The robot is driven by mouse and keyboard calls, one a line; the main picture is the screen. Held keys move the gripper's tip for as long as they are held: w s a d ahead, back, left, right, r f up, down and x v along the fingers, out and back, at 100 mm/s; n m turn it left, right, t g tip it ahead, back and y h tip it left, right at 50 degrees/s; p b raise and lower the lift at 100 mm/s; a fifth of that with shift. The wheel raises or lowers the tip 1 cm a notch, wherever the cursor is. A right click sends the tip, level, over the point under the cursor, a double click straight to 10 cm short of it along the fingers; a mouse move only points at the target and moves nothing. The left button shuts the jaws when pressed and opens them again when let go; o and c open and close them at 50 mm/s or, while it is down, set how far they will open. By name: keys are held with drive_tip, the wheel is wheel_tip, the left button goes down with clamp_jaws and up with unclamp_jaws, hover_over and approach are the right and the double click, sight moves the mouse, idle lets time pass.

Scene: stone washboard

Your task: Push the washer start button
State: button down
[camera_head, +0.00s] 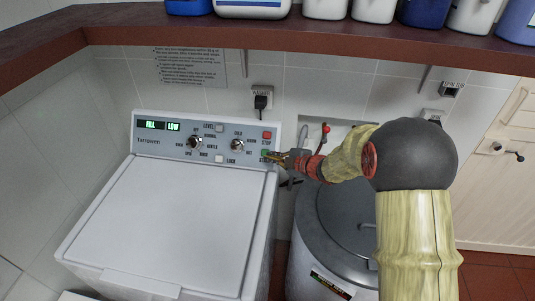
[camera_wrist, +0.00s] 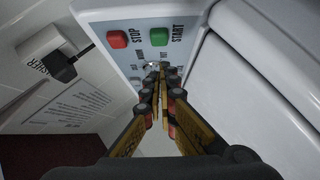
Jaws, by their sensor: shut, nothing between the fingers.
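The washer (camera_head: 170,220) stands at the left with its lid closed and a grey control panel along its back. The green START button (camera_wrist: 159,36) is at the panel's right end, and the red STOP button (camera_wrist: 117,39) is beside it. In the head view the green button (camera_head: 265,153) is below the red one (camera_head: 266,135). My gripper (camera_head: 273,156) is shut and empty, at the panel's right edge by the green button. In the wrist view my fingertips (camera_wrist: 161,68) appear just below the green button. I cannot tell whether they touch the panel.
Dials and small buttons lie left of the green button. The panel display (camera_head: 162,126) reads FILL LOW. A plugged outlet (camera_head: 262,98) is on the wall behind. A round metal spin dryer (camera_head: 330,225) stands right of the washer. A brown shelf (camera_head: 290,35) with bottles overhangs the back.

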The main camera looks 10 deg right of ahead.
drive_tip(key=v, duration=0.5)
drive_tip(key=shift+s+r+p, duration=0.2)
drive_tip(key=shift+s+p, duration=0.05)
drive_tip(key=shift+p, duration=0.15)
drive_tip(key=shift+d, duration=0.1)
